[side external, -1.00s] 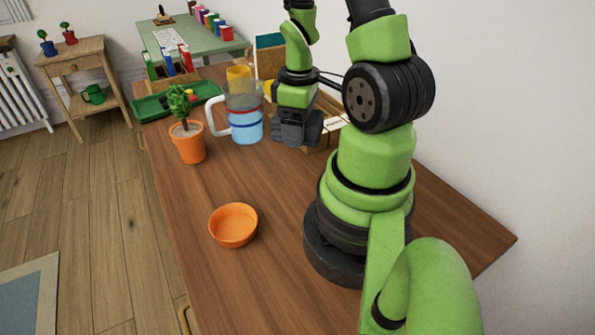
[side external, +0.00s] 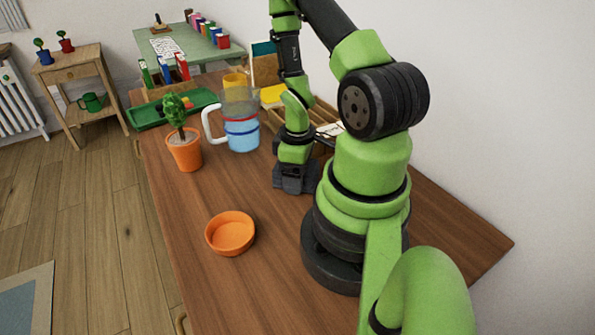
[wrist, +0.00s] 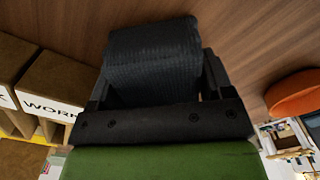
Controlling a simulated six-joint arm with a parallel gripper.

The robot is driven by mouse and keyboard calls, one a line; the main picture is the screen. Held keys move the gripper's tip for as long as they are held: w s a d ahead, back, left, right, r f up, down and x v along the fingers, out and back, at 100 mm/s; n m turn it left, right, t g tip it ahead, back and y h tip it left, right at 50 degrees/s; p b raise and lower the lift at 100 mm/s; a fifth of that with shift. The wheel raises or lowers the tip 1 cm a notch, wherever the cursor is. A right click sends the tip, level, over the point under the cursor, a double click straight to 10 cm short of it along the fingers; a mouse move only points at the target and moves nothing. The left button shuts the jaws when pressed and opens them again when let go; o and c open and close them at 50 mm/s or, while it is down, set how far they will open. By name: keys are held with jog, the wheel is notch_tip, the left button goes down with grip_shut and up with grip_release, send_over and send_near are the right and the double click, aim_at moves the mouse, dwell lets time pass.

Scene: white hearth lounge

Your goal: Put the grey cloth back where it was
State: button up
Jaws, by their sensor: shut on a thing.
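The grey cloth (wrist: 153,48) shows in the wrist view as a dark, ribbed, folded piece between the fingers of my gripper (wrist: 157,80). My gripper is shut on it. In the side view my gripper (side external: 294,180) points down, low over the wooden table (side external: 190,225), right of the blue-banded jug and behind the orange dish. There the cloth is hard to tell from the dark fingers. I cannot tell whether it touches the table.
An orange dish (side external: 231,233) stands in front, with bare table around it. A potted plant (side external: 185,150) and a jug (side external: 241,130) stand to the left. A wooden box with a "WORK" label (wrist: 50,106) is close by in the wrist view. A green tray (side external: 150,113) lies farther back.

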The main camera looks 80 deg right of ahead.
jog(key=shift+f, duration=0.1)
jog(key=o, duration=1)
jog(key=shift+o, duration=0.2)
notch_tip(320, 180, up, 12)
jog(key=shift+r, duration=0.1)
jog(key=w+a+r+m+t+h, duration=0.1)
jog(key=w+a+r+t, duration=0.1)
jog(key=w+a+r, duration=0.3)
jog(key=a+r+m+t, duration=0.1)
jog(key=a+r+t, duration=0.1)
jog(key=r, duration=0.4)
jog(key=s+a+r+m+t+y, duration=0.2)
jog(key=s+a+r+t+y, duration=0.1)
jog(key=a+r, duration=0.5)
jog(key=shift+s+a, duration=0.45)
jog(key=shift+a, duration=0.6)
